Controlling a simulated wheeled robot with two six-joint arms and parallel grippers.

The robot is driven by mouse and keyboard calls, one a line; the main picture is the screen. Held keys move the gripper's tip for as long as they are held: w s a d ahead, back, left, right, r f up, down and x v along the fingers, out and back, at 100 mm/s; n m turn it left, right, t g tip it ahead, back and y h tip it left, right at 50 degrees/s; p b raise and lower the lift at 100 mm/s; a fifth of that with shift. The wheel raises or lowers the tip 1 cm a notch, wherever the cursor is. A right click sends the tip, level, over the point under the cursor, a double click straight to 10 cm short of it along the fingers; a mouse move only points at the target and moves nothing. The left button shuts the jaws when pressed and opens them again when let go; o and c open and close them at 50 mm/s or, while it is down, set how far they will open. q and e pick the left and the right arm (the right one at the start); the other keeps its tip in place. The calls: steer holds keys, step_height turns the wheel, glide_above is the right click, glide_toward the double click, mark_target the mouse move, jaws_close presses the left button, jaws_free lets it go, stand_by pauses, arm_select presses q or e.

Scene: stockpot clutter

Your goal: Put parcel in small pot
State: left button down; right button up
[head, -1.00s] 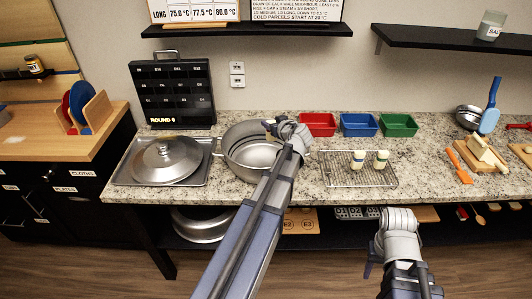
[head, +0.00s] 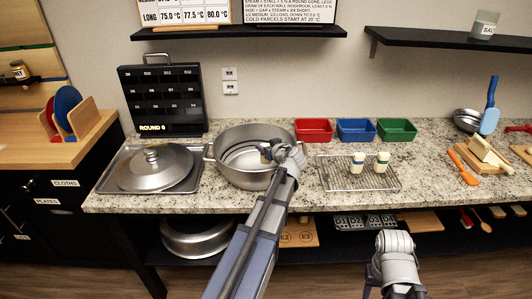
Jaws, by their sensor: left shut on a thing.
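A wide, open steel pot (head: 240,179) stands on the granite counter, left of the middle. My left gripper (head: 267,152) is over the right part of its mouth. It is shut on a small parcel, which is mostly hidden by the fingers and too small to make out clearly.
A steel lid (head: 152,167) lies on a tray (head: 108,183) left of the pot. Red (head: 313,130), blue (head: 356,130) and green (head: 397,130) bins stand behind the rack. A cutting board (head: 478,160) is at the right. The counter between rack and board is clear.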

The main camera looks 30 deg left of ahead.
arm_select(q)
steer(key=shift+f, duration=0.2)
steer(key=shift+f, duration=0.15)
steer(key=shift+s+f+b, duration=0.1)
steer(key=shift+b, duration=0.25)
steer(key=shift+s+d, duration=0.1)
steer(key=shift+d, duration=0.05)
steer(key=shift+c, duration=1.4)
jaws_free()
steer(key=shift+f, duration=0.1)
